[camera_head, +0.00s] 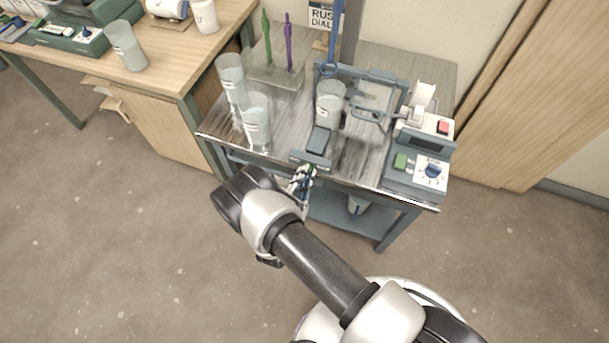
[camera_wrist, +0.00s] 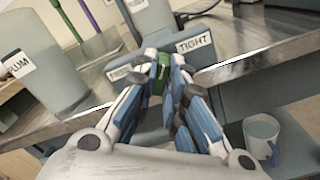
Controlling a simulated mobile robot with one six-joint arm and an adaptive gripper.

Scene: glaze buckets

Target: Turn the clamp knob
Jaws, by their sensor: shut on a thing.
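The clamp knob (camera_wrist: 163,72) is green and shows in the wrist view between my fingertips, at the front edge of the cart. My gripper (camera_wrist: 162,80) is shut on it, with a finger on each side. The knob sits on a grey-blue clamp block with a TIGHT label (camera_wrist: 194,43) on its right and another label on its left, partly hidden by a finger. In the head view my gripper (camera_head: 303,178) is at the cart's front edge, below the clamp block (camera_head: 312,158); the knob is hard to make out there.
The metal cart top (camera_head: 285,165) holds several clear buckets, one (camera_head: 330,103) standing behind the clamp. A device with a blue dial (camera_head: 431,171) stands at the right. A lower shelf holds a cup (camera_wrist: 262,138). The wooden table (camera_head: 170,70) stands left; floor in front is clear.

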